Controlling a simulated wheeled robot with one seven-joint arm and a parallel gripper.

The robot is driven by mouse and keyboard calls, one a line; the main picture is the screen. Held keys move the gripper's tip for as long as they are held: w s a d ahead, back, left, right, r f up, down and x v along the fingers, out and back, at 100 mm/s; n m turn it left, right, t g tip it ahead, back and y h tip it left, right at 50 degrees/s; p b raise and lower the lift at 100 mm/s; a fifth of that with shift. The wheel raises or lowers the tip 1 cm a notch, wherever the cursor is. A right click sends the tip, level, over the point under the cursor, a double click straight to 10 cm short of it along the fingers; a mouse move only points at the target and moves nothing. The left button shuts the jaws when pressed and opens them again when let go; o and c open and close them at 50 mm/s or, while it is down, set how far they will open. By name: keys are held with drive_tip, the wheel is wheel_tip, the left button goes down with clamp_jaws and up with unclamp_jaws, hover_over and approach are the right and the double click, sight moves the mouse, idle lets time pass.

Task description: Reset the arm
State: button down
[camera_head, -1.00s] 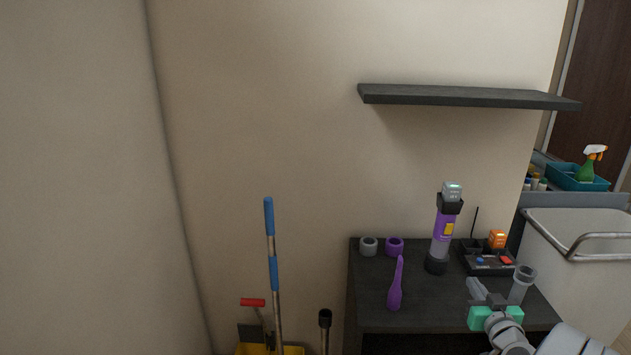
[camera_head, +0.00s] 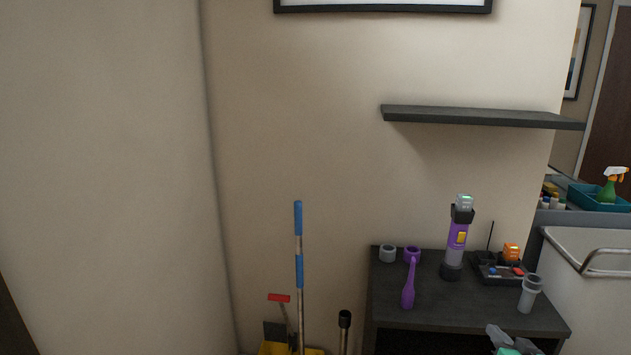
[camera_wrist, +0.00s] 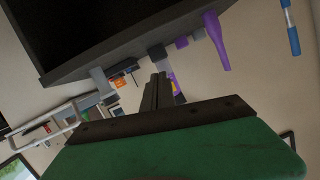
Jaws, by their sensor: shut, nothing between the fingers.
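My gripper (camera_head: 500,334) is at the bottom right of the head view, cut off by the lower edge, in front of the dark cabinet (camera_head: 455,309). Its grey fingers and part of its green body show there. In the wrist view my gripper's fingers (camera_wrist: 157,90) are together, with nothing held between them. The green body fills the lower part of that view. The cabinet shows tilted at the top of the wrist view, and the fingers overlap the items near its edge in the picture.
On the cabinet stand a purple-and-grey vacuum unit (camera_head: 457,240), a purple nozzle (camera_head: 408,290), a grey tube (camera_head: 528,294) and a black tray (camera_head: 503,279). A dark shelf (camera_head: 480,118) juts from the wall above. A blue-handled pole (camera_head: 299,245) stands left. Wall space left is clear.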

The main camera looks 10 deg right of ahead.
drive_tip(key=s+a+f+m+g+y, duration=0.1)
drive_tip(key=s+a+f+g+y, duration=0.15)
drive_tip(key=s+a+f, duration=0.4)
drive_tip(key=s+a+f+m+g+y, duration=0.1)
drive_tip(key=s+f+m+g, duration=0.2)
drive_tip(key=f, duration=0.6)
drive_tip(key=s+a+m+g+y, duration=0.1)
drive_tip(key=s+a+g, duration=0.25)
drive_tip(key=s, duration=0.35)
drive_tip(key=s+a+g+y, duration=0.1)
drive_tip(key=s+a+g, duration=0.25)
drive_tip(key=s, duration=0.35)
drive_tip(key=a+r+n+g+h, duration=0.25)
drive_tip(key=a+r, duration=0.25)
drive_tip(key=r, duration=0.3)
drive_tip(key=w+a+r+n+t, duration=0.1)
drive_tip(key=w+a+r+n, duration=0.2)
drive_tip(key=a, duration=0.5)
drive_tip(key=w+a+r+n+t, duration=0.2)
drive_tip(key=w+a+r+n, duration=0.2)
drive_tip(key=w+a+r, duration=0.2)
drive_tip(key=shift+a+r+t, duration=0.3)
drive_tip(key=shift+a+r, duration=0.35)
drive_tip(key=shift+a, duration=0.4)
